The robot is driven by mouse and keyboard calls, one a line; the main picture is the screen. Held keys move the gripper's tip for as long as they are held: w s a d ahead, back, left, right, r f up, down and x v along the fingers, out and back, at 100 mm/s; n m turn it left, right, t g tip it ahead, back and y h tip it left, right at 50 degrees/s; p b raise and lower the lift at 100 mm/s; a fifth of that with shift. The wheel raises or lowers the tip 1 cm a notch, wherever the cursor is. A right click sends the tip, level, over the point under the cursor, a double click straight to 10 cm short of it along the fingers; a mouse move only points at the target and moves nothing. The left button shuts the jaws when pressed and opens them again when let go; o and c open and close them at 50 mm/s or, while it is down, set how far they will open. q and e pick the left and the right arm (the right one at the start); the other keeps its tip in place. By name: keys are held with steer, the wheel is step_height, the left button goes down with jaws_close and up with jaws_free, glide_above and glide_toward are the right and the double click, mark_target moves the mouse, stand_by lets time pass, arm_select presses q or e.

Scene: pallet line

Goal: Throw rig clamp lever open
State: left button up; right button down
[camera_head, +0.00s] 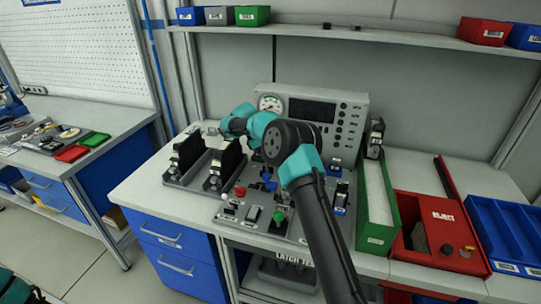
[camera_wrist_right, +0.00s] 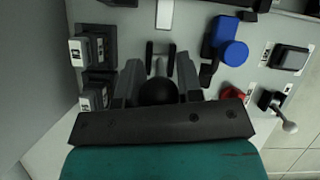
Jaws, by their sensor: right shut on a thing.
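In the right wrist view my right gripper (camera_wrist_right: 159,85) is closed around a black ball knob (camera_wrist_right: 158,92), with one finger on each side of it. The knob is at the end of a lever seated in a dark fork bracket (camera_wrist_right: 160,52) on the grey panel. In the head view my right arm reaches over the test rig panel (camera_head: 232,215), and its dark joint and teal links hide the fingers and the lever. I cannot tell the lever's angle. My left gripper is not in view.
Black upright fixtures (camera_head: 188,153) stand left. A gauge console (camera_head: 350,112) is behind. Green (camera_head: 376,236), red and blue bins stand right.

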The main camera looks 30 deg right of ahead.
steer(key=shift+w+a, duration=0.3)
steer(key=c, duration=0.8)
jaws_free()
steer(key=shift+r, duration=0.1)
